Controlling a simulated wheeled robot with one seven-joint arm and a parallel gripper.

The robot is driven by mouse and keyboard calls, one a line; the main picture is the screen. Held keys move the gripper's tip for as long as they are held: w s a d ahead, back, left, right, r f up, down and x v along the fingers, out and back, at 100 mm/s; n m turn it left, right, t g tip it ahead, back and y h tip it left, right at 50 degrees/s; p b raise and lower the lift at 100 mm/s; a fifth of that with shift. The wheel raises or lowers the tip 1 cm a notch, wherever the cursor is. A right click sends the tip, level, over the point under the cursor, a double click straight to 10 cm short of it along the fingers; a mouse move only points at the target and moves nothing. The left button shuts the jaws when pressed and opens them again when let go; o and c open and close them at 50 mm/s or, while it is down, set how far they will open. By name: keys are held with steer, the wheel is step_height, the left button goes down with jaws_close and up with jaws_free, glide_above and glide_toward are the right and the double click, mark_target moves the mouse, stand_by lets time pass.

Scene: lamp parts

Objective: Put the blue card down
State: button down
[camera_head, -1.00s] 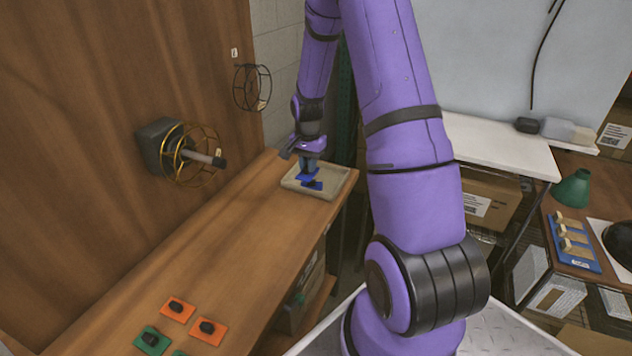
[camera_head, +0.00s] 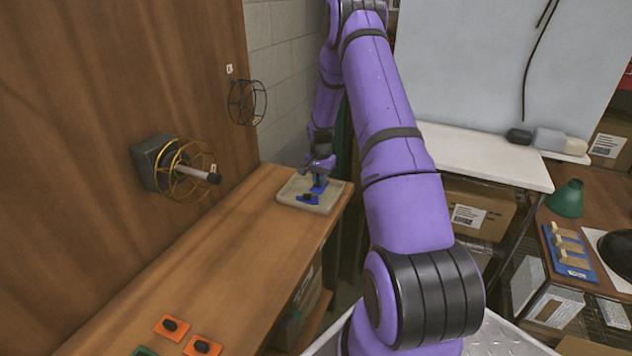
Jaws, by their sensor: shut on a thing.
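My gripper (camera_head: 319,180) is at the far end of the wooden bench, over a shallow beige tray (camera_head: 330,207). It is shut on a blue card (camera_head: 320,188), seen at the fingertips. A second blue card (camera_head: 308,199) with a dark knob lies in the tray, just left of and nearer than the held one. The held card is low over the back part of the tray; I cannot tell whether it touches the tray floor. The fingers hide part of the held card.
Orange cards (camera_head: 172,327) with black knobs lie at the near end of the bench (camera_head: 225,255), with a green card (camera_head: 144,351) beside them. A wire lamp cage (camera_head: 190,170) on a grey mount juts from the wooden wall. The bench middle is clear.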

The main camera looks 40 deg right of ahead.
steer(key=w, duration=0.1)
steer(key=w+d, duration=0.2)
steer(key=w, duration=0.1)
steer(key=shift+w+d+f, duration=0.1)
steer(key=shift+d+f, duration=0.05)
steer(key=shift+f, duration=1.85)
steer(key=shift+f, duration=0.15)
steer(key=c, duration=1.1)
jaws_free()
